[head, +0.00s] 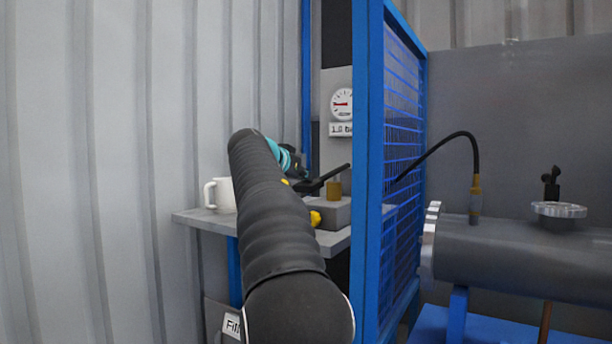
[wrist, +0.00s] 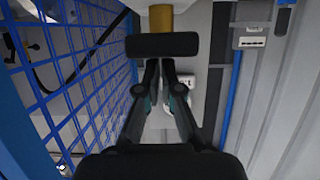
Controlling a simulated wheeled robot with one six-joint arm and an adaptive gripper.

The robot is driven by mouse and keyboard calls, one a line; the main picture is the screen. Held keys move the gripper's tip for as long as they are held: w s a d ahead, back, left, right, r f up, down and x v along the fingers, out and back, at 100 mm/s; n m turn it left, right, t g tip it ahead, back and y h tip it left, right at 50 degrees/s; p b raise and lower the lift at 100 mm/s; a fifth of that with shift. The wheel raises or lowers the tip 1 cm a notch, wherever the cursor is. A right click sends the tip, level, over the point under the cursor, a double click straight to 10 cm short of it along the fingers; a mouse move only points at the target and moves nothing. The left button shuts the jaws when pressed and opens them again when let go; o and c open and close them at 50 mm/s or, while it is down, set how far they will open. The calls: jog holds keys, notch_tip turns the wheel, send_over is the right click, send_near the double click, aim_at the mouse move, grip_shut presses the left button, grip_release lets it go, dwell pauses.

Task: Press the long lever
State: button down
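The long lever appears as a thin dark bar (head: 336,174) sloping up to the right beside a brass post on a grey block in the head view. In the wrist view a wide black bar (wrist: 162,45), which looks like the lever, lies across the tips of my gripper (wrist: 160,66), just below the brass post (wrist: 160,18). My gripper's fingers are drawn together with nothing seen between them. In the head view my gripper (head: 306,185) is at the lever's left end, partly hidden by my arm. I cannot tell whether it touches the lever.
A blue post and mesh guard (head: 367,150) stand close right of the lever. A white mug (head: 220,195) sits on the grey shelf (head: 197,217) to the left. A pressure gauge (head: 342,104) is above. A grey flanged cylinder (head: 510,255) lies beyond the guard.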

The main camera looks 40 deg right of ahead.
jog(key=r+p, duration=0.3)
jog(key=shift+a+r, duration=0.35)
jog(key=shift+r, duration=0.05)
jog(key=s+a+b, duration=0.2)
jog(key=s+a, duration=0.1)
jog(key=a, duration=0.6)
jog(key=shift+a+r, duration=0.25)
jog(key=shift+r, duration=0.1)
jog(key=shift+s, duration=0.1)
